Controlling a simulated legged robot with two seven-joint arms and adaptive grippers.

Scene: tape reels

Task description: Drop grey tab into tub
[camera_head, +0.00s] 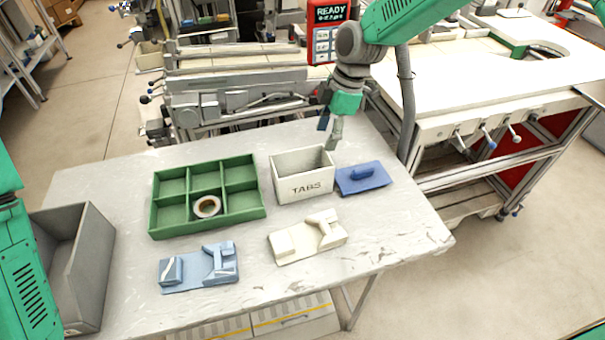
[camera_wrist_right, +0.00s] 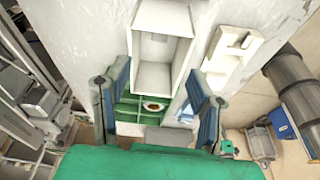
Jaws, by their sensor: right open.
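The white tub marked TABS (camera_head: 305,187) stands upright on the table, open at the top. My right gripper (camera_head: 329,138) is above its back right corner, fingers pointing down. In the right wrist view the gripper (camera_wrist_right: 157,84) is open, nothing between its fingers, and the tub (camera_wrist_right: 152,78) shows between and beyond them. A small pale patch shows inside the tub there; I cannot tell whether it is the grey tab. I make out no grey tab elsewhere. My left arm shows at the left edge of the head view, its gripper out of frame.
A blue lid-like plate (camera_head: 372,181) lies right of the tub. A green divided tray (camera_head: 193,228) holds a tape reel (camera_head: 207,207). A blue dispenser (camera_head: 199,268) and a cream dispenser (camera_head: 307,238) sit in front. A grey bin (camera_head: 90,265) stands at the left.

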